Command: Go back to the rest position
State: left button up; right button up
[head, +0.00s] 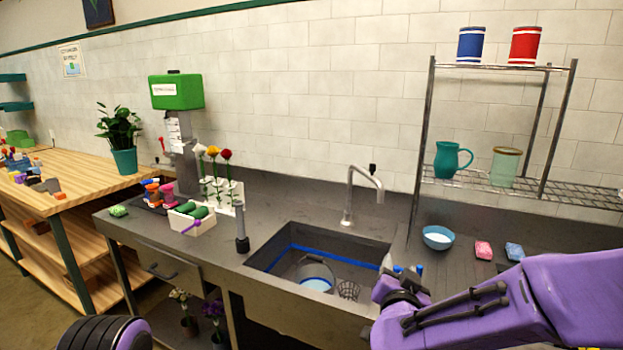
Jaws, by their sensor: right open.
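My right arm comes in from the right, over the front edge of the counter. My right gripper (408,271) is at the right edge of the sink, with two small blue tips apart and nothing seen between them. Much of it is hidden by my own wrist. My left gripper is not in view; only a dark ribbed part of my left arm shows at the bottom left. The sink (358,241) holds a container with blue in it (316,275) and a dark mesh basket (347,290).
A faucet (361,190) stands behind the sink. A dark upright cylinder (242,228) and a white box of green items (192,225) stand to its left. A blue bowl (438,238), pink sponge (483,250) and blue sponge (514,252) lie right, near a wire rack (572,193).

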jog(key=s+d+f+g+y, duration=0.1)
jog(key=s+d+f+g, duration=0.1)
jog(key=s+f, duration=0.5)
jog(key=s+d+f+g, duration=0.2)
jog(key=s+f, duration=0.1)
jog(key=f, duration=0.9)
jog(key=s+d+f+g+y, duration=0.1)
jog(key=s+d+f+g, duration=0.3)
jog(key=f, duration=0.5)
jog(key=s+d+f+g, duration=0.1)
jog(key=s+f, duration=0.3)
jog(key=s, duration=0.4)
jog(key=s+d+f+g+b, duration=0.1)
jog(key=s+f+g, duration=0.1)
jog(key=s+f, duration=0.2)
jog(key=s+d+f+g+h, duration=0.1)
jog(key=s+f, duration=0.4)
jog(key=s, duration=0.6)
jog(key=shift+s+d+n+g+b, duration=0.3)
jog(key=shift+d+g, duration=0.2)
jog(key=shift+d, duration=0.05)
